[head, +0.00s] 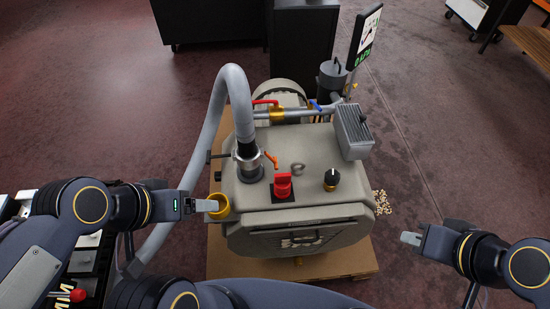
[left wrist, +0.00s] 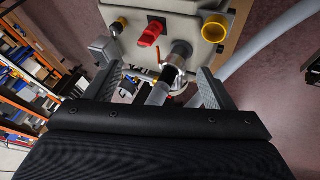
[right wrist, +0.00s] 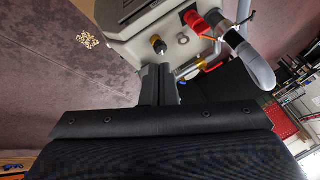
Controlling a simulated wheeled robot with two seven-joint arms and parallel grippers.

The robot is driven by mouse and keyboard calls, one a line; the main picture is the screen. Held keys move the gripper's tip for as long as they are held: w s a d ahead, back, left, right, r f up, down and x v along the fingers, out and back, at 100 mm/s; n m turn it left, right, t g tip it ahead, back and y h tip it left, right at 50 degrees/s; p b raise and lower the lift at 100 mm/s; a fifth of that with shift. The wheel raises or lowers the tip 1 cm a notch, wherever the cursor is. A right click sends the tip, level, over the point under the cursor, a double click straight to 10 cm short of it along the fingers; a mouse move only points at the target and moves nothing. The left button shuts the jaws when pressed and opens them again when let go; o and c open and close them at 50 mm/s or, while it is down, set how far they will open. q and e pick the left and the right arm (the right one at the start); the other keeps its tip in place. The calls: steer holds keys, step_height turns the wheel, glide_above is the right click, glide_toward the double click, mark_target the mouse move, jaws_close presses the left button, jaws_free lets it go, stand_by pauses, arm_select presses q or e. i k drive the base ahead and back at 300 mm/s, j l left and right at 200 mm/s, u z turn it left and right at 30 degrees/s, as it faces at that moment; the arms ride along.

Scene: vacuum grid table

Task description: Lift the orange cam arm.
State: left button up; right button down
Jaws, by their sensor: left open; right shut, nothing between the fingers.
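The orange cam arm (head: 270,159) is a small lever on the silver clamp (head: 247,160) where the grey hose meets the machine's top. In the left wrist view the orange cam arm (left wrist: 158,54) shows beside the hose coupling, ahead of my fingers. My left gripper (head: 203,205) is open and empty at the machine's left side, by the yellow cup-like fitting, apart from the cam arm. The left wrist view shows its fingers (left wrist: 160,88) spread wide. My right gripper (head: 408,238) is shut and empty, off the machine's right side. Its fingers (right wrist: 158,84) are together in the right wrist view.
The grey hose (head: 217,110) arches up at the left. A grey box (head: 353,132) and screen (head: 366,36) stand at the right.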

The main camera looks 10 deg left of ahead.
mark_target(274, 160)
steer(key=l+u, duration=0.1)
steer(key=u, duration=0.4)
steer(key=l+u, duration=0.1)
steer(key=u, duration=0.35)
steer(key=l+u, duration=0.1)
steer(key=u, duration=0.9)
steer(key=k+l, duration=0.25)
steer(key=l, duration=0.15)
steer(key=k+l, duration=0.55)
steer(key=l, duration=0.3)
